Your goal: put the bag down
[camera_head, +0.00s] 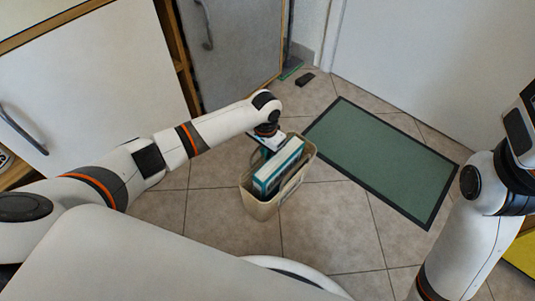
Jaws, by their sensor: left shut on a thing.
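The bag (262,207) is a beige, open-topped carrier in the middle of the view, over the tiled floor. A teal and white box (278,166) stands inside it, its top showing above the rim. My left gripper (268,140) is at the bag's far upper edge and is shut on the bag; its fingertips are mostly hidden by the wrist and the box. I cannot tell whether the bag's bottom touches the floor. My right arm comes in at the right edge, but its gripper is out of view.
A green mat (383,158) with a dark border lies on the floor to the right of the bag. A small dark object (305,79) lies near the back wall. White cabinets (95,82) stand at the left. Tiled floor around the bag is clear.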

